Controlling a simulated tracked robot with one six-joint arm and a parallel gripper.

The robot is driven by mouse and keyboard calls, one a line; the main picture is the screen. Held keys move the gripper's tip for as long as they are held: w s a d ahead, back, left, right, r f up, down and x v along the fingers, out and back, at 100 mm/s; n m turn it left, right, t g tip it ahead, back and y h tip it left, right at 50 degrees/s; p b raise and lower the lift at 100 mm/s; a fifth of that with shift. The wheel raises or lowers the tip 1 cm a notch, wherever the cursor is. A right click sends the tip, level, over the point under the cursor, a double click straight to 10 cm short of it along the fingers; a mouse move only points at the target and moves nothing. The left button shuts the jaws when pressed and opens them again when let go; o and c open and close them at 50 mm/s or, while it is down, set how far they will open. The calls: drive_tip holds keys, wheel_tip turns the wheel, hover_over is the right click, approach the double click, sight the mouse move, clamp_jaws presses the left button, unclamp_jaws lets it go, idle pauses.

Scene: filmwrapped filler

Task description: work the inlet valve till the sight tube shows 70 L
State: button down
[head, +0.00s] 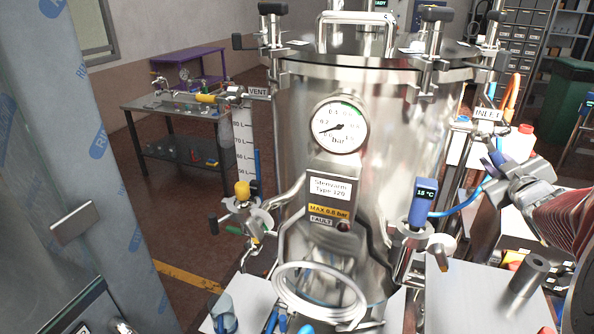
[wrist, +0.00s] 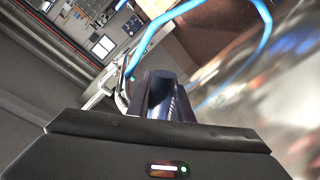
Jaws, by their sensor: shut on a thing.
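The steel tank (head: 400,120) stands in the middle of the head view. Its sight tube (head: 257,170) is at the left beside a white litre scale (head: 242,140). A blue column shows in the tube; its top appears to lie between the 60 L and 70 L marks, too small to read exactly. The INLET label (head: 488,114) is at the tank's right. My gripper (head: 496,168) is below that label, shut on the blue inlet valve handle (wrist: 160,92). The handle lies between the jaws in the wrist view; the valve body is mostly hidden.
A pressure gauge (head: 340,127) is on the tank's front, above a FAULT lamp (head: 342,226). A yellow-capped valve (head: 242,190) sits at lower left. A blue hose (head: 458,210) runs near my gripper. A film-wrapped column (head: 85,140) fills the left. A bench (head: 175,105) stands behind.

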drive_tip(key=shift+w+a+f+m+t+y, duration=0.1)
drive_tip(key=shift+w+a+f+m+t, duration=0.2)
drive_tip(key=shift+a+m, duration=0.75)
drive_tip(key=shift+w+a+f+m+t+y, duration=0.2)
drive_tip(key=shift+w+a+m, duration=0.3)
drive_tip(key=shift+m, duration=0.9)
drive_tip(key=shift+w+a+f+m+t, duration=0.25)
drive_tip(key=shift+a+f+m, duration=0.1)
drive_tip(key=shift+a+m, duration=0.75)
drive_tip(key=shift+d, duration=0.1)
drive_tip(key=c, duration=1.6)
unclamp_jaws()
drive_tip(key=shift+s+r, duration=0.1)
drive_tip(key=s+a, duration=0.1)
drive_tip(key=s, duration=0.8)
drive_tip(key=s+a, duration=0.1)
drive_tip(key=s, duration=0.3)
drive_tip(key=shift+s+a, duration=0.15)
drive_tip(key=shift+a, duration=0.2)
